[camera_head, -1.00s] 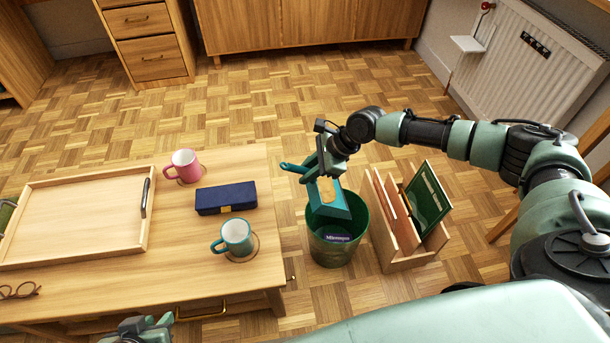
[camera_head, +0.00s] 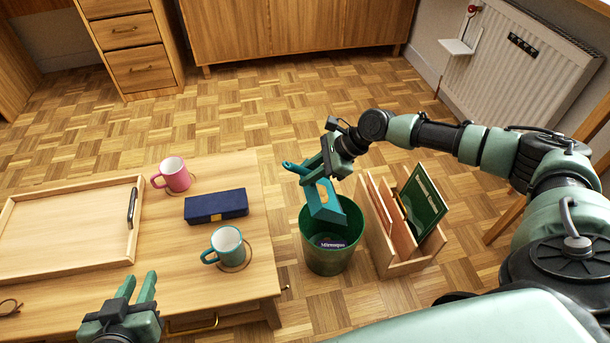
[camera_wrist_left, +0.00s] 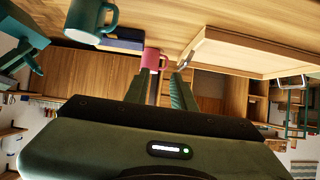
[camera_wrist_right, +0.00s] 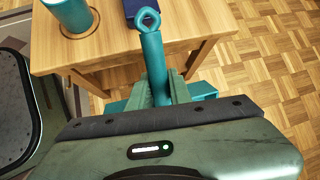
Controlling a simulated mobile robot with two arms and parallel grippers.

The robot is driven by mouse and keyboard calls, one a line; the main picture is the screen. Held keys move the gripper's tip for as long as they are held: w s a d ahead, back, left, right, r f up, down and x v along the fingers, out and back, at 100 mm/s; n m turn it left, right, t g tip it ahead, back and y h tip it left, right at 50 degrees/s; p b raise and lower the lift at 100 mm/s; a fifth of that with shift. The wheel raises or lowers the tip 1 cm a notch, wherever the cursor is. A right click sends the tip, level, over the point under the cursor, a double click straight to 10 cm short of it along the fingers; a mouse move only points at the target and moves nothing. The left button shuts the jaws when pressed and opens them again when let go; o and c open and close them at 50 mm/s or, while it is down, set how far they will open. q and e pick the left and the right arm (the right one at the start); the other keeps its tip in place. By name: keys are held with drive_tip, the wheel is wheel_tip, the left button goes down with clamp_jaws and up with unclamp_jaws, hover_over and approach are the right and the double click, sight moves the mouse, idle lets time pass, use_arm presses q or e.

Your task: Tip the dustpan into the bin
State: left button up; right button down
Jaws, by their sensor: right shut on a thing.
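The teal dustpan (camera_head: 334,212) hangs tilted over the mouth of the dark green bin (camera_head: 328,255), its wide end low near the rim. A tan patch (camera_head: 325,190) shows on it; I cannot tell whether this is litter. My right gripper (camera_head: 327,167) is shut on the dustpan's handle, which also shows in the right wrist view (camera_wrist_right: 154,65). A dark packet with pale lettering (camera_head: 330,243) lies inside the bin. My left gripper (camera_head: 138,288) is open and empty, over the table's front edge.
A wooden rack (camera_head: 405,265) with boards and a green book stands right beside the bin. The wooden table (camera_head: 165,245) left of the bin carries a teal mug (camera_head: 226,243), pink mug (camera_head: 173,175), navy case (camera_head: 216,206) and tray (camera_head: 65,228). Floor behind is clear.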

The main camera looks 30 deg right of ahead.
drive_tip(key=shift+d+b, duration=0.35)
drive_tip(key=shift+s+d+r+y+b, duration=0.1)
drive_tip(key=shift+d+r+y+b, duration=0.05)
drive_tip(key=shift+d+y+b, duration=0.2)
drive_tip(key=shift+s+d+r+y+b, duration=0.15)
drive_tip(key=shift+d+y+b, duration=0.1)
drive_tip(key=shift+d+b, duration=0.35)
use_arm(q)
drive_tip(key=w+d+r+t+h, duration=0.1)
drive_tip(key=r+t, duration=0.3)
drive_tip(key=r, duration=0.3)
drive_tip(key=w+d+r+t+h, duration=0.2)
drive_tip(key=r+t, duration=0.2)
drive_tip(key=r, duration=0.4)
drive_tip(key=shift+w+t+b, duration=0.15)
drive_tip(key=shift+t+b, duration=0.2)
drive_tip(key=shift+t, duration=0.05)
use_arm(e)
drive_tip(key=shift+d+r, duration=0.1)
drive_tip(key=shift+d, duration=0.1)
drive_tip(key=shift+s+a+y, duration=0.1)
drive_tip(key=shift+y, duration=0.2)
